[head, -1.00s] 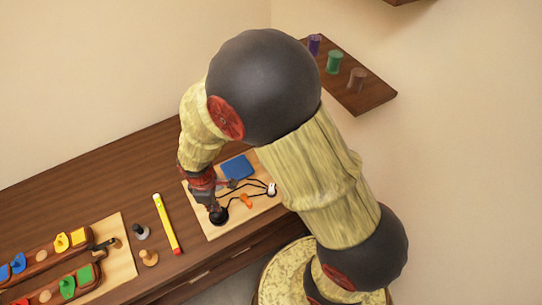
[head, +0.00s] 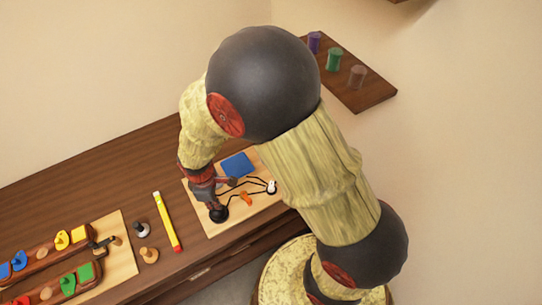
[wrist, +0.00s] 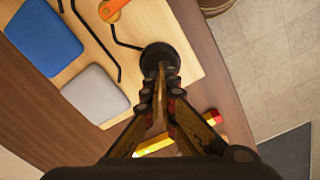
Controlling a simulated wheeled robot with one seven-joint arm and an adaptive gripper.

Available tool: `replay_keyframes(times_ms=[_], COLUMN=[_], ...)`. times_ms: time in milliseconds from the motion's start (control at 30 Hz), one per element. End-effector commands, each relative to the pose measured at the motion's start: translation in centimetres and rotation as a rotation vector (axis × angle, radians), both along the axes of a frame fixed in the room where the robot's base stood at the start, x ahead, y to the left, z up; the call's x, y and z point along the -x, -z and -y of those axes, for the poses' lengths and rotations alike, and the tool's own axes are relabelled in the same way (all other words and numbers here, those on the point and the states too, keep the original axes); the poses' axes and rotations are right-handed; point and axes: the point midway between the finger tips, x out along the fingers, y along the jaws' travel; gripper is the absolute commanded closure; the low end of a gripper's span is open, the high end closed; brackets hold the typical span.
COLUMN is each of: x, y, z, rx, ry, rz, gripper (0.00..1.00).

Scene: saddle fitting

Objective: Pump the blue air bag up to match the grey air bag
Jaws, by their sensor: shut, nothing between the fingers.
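The blue air bag (head: 237,165) lies at the back of a light wooden board. It also shows at the upper left of the wrist view (wrist: 43,37). The grey air bag (wrist: 95,93) lies beside it in the wrist view; my arm hides it in the head view. A round black pump (wrist: 158,52) sits near the board's edge, also seen in the head view (head: 218,215). My gripper (wrist: 160,70) is shut and empty, pointing down with its tips over the pump. I cannot tell whether they touch it. Both bags look fairly flat from above.
An orange valve handle (head: 246,199), a white piece (head: 271,187) and black tubes lie on the board close to my gripper. A yellow-and-red stick (head: 167,222), two knobs and another board with coloured pieces (head: 120,262) stand to the left.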

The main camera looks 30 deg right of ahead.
Motion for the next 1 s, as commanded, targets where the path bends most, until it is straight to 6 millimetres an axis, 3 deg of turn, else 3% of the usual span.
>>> replay_keyframes(times_ms=[867,1000], x=[0.0,0.0], y=[3.3,3.1], z=[0.0,0.0], rx=[0.0,0.0], ry=[0.0,0.0], rz=[0.001,0.001], gripper=[1.0,1.0])
